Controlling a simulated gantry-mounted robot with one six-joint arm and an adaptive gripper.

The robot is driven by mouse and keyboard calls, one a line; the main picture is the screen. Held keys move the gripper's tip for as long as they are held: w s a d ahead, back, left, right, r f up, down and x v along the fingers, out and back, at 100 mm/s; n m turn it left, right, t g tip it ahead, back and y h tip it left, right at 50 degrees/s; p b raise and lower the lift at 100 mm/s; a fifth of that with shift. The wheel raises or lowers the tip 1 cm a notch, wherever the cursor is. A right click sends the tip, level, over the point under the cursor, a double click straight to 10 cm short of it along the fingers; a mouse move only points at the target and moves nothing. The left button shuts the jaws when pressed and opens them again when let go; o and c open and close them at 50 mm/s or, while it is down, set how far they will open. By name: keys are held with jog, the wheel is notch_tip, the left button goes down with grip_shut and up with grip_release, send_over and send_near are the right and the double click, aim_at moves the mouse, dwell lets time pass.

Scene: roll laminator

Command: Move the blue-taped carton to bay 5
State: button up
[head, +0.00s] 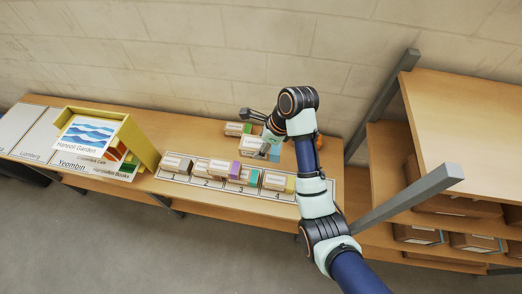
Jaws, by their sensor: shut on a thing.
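My gripper (268,138) is over the back part of the long wooden table, partly hidden by my own wrist. It is shut on the blue-taped carton (274,153), a small pale box with a light blue band at its right. Whether the carton touches the table is hard to tell. The numbered bay strip (193,183) runs along the table front, with 2, 3 and 4 readable. Bay 5, at the strip's right end, is largely hidden behind my arm. Cartons with purple (234,170), green (254,178) and yellow (290,184) bands stand along the strip.
A green-banded carton (238,128) stands behind the strip, left of my gripper. A yellow display box (144,143) with printed cards is at the left. An orange object (319,141) shows partly behind my arm. A grey-framed shelf (434,187) stands at the right.

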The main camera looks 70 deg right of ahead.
jog(key=s+d+f, duration=0.1)
jog(key=s+f, duration=0.5)
jog(key=s, duration=0.1)
jog(key=s+d+f+p, duration=0.1)
jog(key=s+f, duration=0.6)
jog(key=s+d+f, duration=0.2)
jog(key=s+f, duration=0.4)
jog(key=s, duration=0.2)
jog(key=shift+f+p, duration=0.35)
jog(key=shift+f, duration=0.05)
notch_tip(320, 180, down, 4)
jog(key=b, duration=0.5)
jog(key=shift+s, duration=0.1)
jog(key=shift+f, duration=0.1)
jog(key=shift+f, duration=0.25)
jog(key=o, duration=1.3)
jog(key=v, duration=1.2)
